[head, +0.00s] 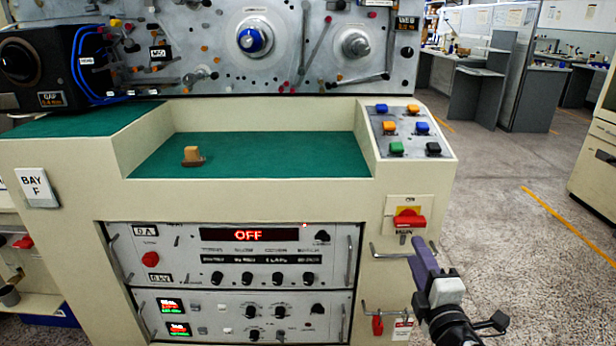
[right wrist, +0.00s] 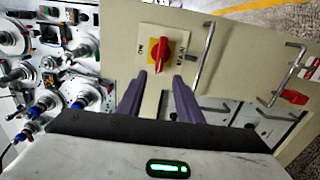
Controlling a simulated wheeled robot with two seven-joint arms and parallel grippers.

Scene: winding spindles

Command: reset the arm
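My right gripper (head: 424,250) is in front of the machine's right panel, just below the red rotary switch (head: 409,218) on its yellow plate. In the right wrist view my right gripper (right wrist: 160,78) has two purple fingers spread apart with nothing between them. The red switch (right wrist: 160,54) shows just beyond the fingertips, apart from them as far as I can tell. My left gripper is not in view.
Metal handles (head: 386,311) stick out below the switch, near a red tag (head: 377,325). The green worktop (head: 270,155) carries a small wooden piece (head: 193,156). The control panel (head: 230,255) displays OFF. Open floor (head: 505,230) lies to the right.

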